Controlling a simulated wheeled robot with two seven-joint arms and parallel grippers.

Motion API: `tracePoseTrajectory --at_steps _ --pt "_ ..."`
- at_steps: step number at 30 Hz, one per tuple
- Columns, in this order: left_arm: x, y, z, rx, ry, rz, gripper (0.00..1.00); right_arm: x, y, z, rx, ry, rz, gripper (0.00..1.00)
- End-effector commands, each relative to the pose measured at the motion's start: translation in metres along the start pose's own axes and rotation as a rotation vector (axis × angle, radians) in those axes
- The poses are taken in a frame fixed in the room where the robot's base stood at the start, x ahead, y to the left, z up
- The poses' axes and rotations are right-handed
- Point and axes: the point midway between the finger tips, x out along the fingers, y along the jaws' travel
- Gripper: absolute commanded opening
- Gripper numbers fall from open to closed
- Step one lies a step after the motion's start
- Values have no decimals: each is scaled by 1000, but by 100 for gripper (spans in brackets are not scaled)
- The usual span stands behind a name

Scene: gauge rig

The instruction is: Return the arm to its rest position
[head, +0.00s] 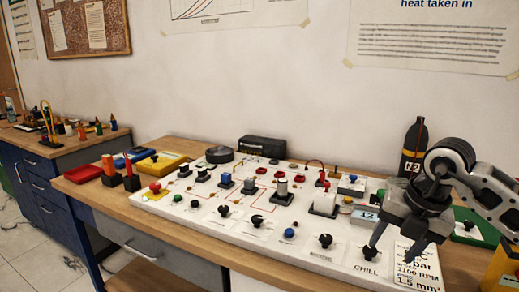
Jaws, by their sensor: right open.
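My right gripper (392,250) hangs over the right end of the white gauge rig board (278,263). Its fingers are apart and point down, and I see nothing between them. The arm comes in from the right edge. The gripper is above the area of the CHILL label (368,269) and the printed card reading "1100" (417,262), and it hides part of the board behind it. I cannot tell how high it is above the board. My left gripper is not in view.
The board carries several knobs, blocks and coloured buttons. A black N2 bottle (412,148) stands behind my right arm. Coloured trays, such as the yellow one (161,162), lie at the left. A yellow container (502,270) is at the lower right. A second bench (62,147) stands further left.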

Motion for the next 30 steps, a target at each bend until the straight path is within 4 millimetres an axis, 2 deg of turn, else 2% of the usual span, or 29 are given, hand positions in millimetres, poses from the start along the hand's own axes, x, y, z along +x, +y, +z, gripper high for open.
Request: tracePoseTrajectory --at_steps 1,5,7,10,12,14,16,17,19,21,23,24,27,30 --pt "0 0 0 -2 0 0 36 12 12 -15 -37 53 52 54" --pt "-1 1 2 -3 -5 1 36 40 50 -63 -129 216 254 54" --pt "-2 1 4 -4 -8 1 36 52 77 -102 -168 338 424 54" --pt "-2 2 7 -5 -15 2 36 51 121 -164 -145 539 773 54" --pt "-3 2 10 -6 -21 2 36 38 146 -191 -31 647 1040 54" --pt "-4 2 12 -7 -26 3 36 26 158 -199 127 702 1244 54" --pt "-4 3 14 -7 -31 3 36 20 162 -192 377 722 1435 54" --pt "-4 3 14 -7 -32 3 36 22 159 -186 502 716 1496 54" --pt "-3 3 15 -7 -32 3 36 38 143 -169 825 672 1580 54" --pt "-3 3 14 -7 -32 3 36 72 115 -156 1172 594 1573 54" --pt "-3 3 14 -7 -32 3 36 108 85 -156 1449 518 1496 54" --pt "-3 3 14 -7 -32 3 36 130 66 -161 1597 474 1427 54" --pt "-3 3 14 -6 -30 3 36 176 22 -186 1883 390 1225 54" --pt "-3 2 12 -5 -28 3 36 207 -10 -217 2065 341 1036 54"
